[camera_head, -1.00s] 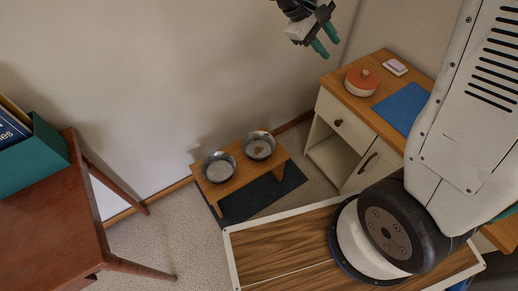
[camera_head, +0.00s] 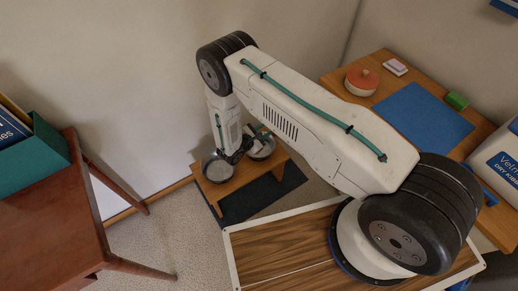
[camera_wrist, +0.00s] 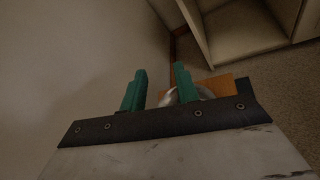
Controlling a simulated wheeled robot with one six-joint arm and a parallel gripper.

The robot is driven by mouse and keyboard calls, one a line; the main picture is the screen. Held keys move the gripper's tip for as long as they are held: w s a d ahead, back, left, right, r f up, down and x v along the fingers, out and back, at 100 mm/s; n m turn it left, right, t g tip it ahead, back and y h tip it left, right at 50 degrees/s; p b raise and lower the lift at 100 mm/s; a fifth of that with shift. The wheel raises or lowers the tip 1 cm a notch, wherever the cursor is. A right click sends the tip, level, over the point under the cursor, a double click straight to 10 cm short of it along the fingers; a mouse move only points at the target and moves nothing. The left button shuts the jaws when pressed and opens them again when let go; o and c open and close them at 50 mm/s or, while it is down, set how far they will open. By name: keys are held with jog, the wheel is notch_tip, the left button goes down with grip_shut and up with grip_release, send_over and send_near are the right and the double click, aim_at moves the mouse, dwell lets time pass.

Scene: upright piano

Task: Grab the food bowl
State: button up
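Two metal bowls stand on a small wooden stand (camera_head: 240,180) on the floor. The right bowl (camera_head: 267,151), which showed brown food earlier, is now partly hidden by my gripper (camera_head: 256,131). The left bowl (camera_head: 219,168) looks empty. My gripper reaches down at the right bowl from above. In the wrist view its two green fingers (camera_wrist: 159,88) stand apart, and a shiny bowl (camera_wrist: 206,93) shows behind and beside the right finger. I cannot tell whether the fingers touch the rim.
A wall rises behind the stand. A dark mat (camera_head: 255,198) lies under it. A wooden cabinet (camera_head: 385,62) at right holds a red-lidded pot (camera_head: 362,80) and a blue mat (camera_head: 424,116). A red-brown table (camera_head: 50,190) stands at left.

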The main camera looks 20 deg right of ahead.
jog(key=s+f+n, duration=0.1)
jog(key=s+f, duration=0.1)
jog(key=f, duration=0.2)
jog(key=s+f+n+t+y, duration=0.1)
jog(key=f, duration=0.3)
jog(key=s+a+f+n+y, duration=0.1)
jog(key=s+f, duration=0.1)
jog(key=f, duration=0.2)
jog(key=shift+s+f+n+t, duration=0.25)
jog(key=shift+s+n+t, duration=0.05)
jog(key=shift+t, duration=0.1)
jog(key=shift+d+f, duration=0.1)
jog(key=shift+f, duration=0.25)
jog(key=x, duration=0.3)
jog(key=f+x, duration=0.1)
jog(key=x, duration=0.3)
grip_shut()
